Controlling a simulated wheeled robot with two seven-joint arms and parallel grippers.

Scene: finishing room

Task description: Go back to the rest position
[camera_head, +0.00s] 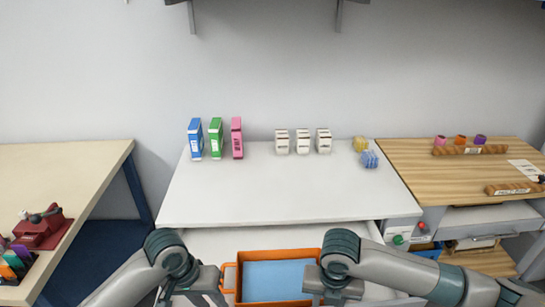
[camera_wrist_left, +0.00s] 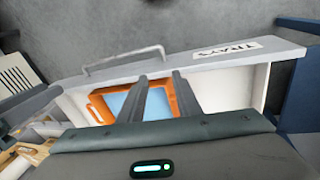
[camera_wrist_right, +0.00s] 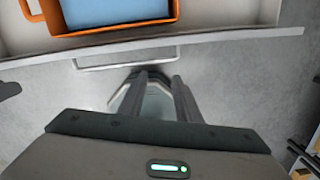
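My left gripper (camera_head: 208,285) is low in the head view, left of the orange tray. In the left wrist view its two fingers (camera_wrist_left: 160,76) stand apart with nothing between them. My right gripper (camera_head: 322,285) is at the right side of the orange tray in the head view. In the right wrist view its fingers (camera_wrist_right: 158,76) are also apart and hold nothing. The orange tray (camera_head: 282,254) with a blue inside lies in the open drawer (camera_head: 215,238); it also shows in the right wrist view (camera_wrist_right: 50,14). The drawer front carries a TRAYS label (camera_wrist_left: 226,48).
The white table (camera_head: 270,195) bears blue, green and pink boxes (camera_head: 216,140), white boxes (camera_head: 303,142), and yellow and blue items (camera_head: 365,152). A wooden bench (camera_head: 430,180) stands right; another table (camera_head: 60,165) with a red tool (camera_head: 40,230) stands left. The white tabletop's front is clear.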

